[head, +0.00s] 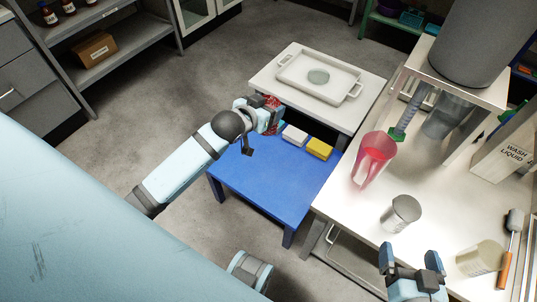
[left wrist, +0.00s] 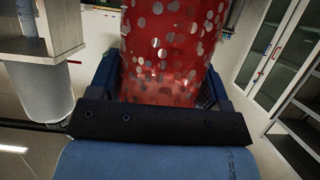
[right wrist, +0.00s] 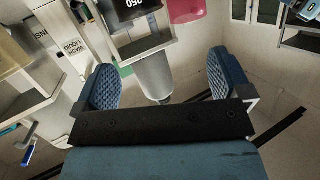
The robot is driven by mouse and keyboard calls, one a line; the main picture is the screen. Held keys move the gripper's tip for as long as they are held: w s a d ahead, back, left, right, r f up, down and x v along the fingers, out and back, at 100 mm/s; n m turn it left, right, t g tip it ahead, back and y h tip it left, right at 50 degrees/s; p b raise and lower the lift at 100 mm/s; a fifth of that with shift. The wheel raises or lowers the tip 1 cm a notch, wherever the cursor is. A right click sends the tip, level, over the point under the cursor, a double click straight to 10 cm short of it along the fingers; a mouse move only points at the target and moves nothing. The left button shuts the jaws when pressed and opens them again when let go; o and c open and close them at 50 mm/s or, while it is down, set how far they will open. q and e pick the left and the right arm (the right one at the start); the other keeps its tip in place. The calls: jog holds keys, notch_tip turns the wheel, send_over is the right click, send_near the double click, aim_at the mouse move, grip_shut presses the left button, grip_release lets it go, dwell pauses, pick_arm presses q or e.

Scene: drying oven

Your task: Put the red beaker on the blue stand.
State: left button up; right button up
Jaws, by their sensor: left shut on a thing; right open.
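A translucent pinkish-red beaker (head: 375,158) stands on the white table. Its lower part shows at the top of the right wrist view (right wrist: 186,9). The blue stand (head: 262,182) is a low blue table left of the white table. My left gripper (head: 267,118) is shut on a red vessel with grey spots (left wrist: 165,55). It holds the vessel above the far edge of the blue stand; the arm and fingers hide much of it in the head view. My right gripper (head: 411,258) is open and empty over the white table's front, with a grey beaker (head: 401,213) beyond its fingers.
A white and a yellow block (head: 319,149) lie at the blue stand's far right. Behind is a pale table with a white tray (head: 300,84). A wash liquid box (head: 503,155), a cream beaker (head: 482,258) and a raised shelf crowd the right table. The blue stand's middle is clear.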

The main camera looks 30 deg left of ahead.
pick_arm(q)
jog(key=w+a+f+b, duration=0.3)
jog(key=f+b, duration=0.3)
jog(key=w+a+f+b, duration=0.3)
jog(key=a+f+b, duration=0.1)
jog(key=f+b, duration=0.25)
jog(key=shift+w+a+f+b, duration=0.15)
jog(key=shift+f+b, duration=1.45)
jog(key=shift+f, duration=1.7)
jog(key=shift+w+a+f+b, duration=0.15)
jog(key=shift+f+b, duration=1.45)
jog(key=shift+f, duration=1.75)
jog(key=shift+w+f+b, duration=0.2)
jog(key=shift+f+b, duration=1.4)
jog(key=shift+f, duration=1.7)
pick_arm(e)
jog(key=a+f+n+y, duration=0.1)
jog(key=a+f+y, duration=0.2)
jog(key=f, duration=0.6)
jog(key=shift+a+f+y, duration=0.3)
jog(key=shift+a, duration=0.25)
pick_arm(q)
jog(key=shift+f, duration=0.1)
pick_arm(e)
jog(key=shift+s, duration=0.1)
pick_arm(q)
jog(key=o, duration=1.1)
